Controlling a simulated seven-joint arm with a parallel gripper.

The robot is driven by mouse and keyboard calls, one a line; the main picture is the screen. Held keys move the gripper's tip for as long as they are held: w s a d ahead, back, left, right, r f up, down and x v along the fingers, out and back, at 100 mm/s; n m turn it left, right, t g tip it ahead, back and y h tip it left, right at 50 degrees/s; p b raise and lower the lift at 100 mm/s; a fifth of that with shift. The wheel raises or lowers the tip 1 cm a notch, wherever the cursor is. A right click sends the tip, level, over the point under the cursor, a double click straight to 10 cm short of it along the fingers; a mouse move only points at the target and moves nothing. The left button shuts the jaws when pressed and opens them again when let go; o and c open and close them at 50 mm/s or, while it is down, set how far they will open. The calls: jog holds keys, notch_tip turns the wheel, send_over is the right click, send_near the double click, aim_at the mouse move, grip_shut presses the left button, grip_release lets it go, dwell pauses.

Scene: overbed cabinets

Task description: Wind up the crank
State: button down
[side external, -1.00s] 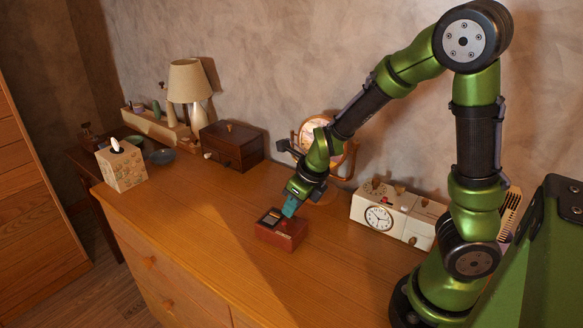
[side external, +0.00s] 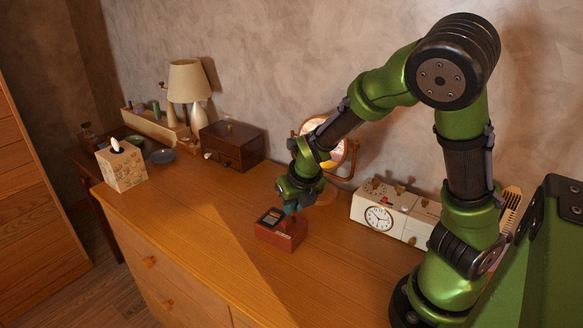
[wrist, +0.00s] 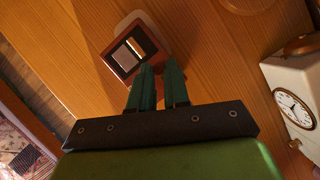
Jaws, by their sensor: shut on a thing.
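A small red-brown box (side external: 280,234) with a dark panel on top sits on the wooden dresser top. It also shows in the wrist view (wrist: 123,62), just beyond the fingers, with a silver and dark panel. My gripper (side external: 291,209) points down at the right rear part of the box. Its teal fingers (wrist: 159,68) are close together at the box's edge in the wrist view. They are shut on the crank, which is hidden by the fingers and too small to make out.
A round mirror (side external: 341,152) stands close behind my gripper. A white clock box (side external: 379,217) is to the right. A dark wooden chest (side external: 231,146), a lamp (side external: 188,82) and a tissue box (side external: 122,168) are to the left. The dresser top left of the red box is clear.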

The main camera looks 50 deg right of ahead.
dwell(0.3)
jog(key=c, duration=1.1)
grip_release()
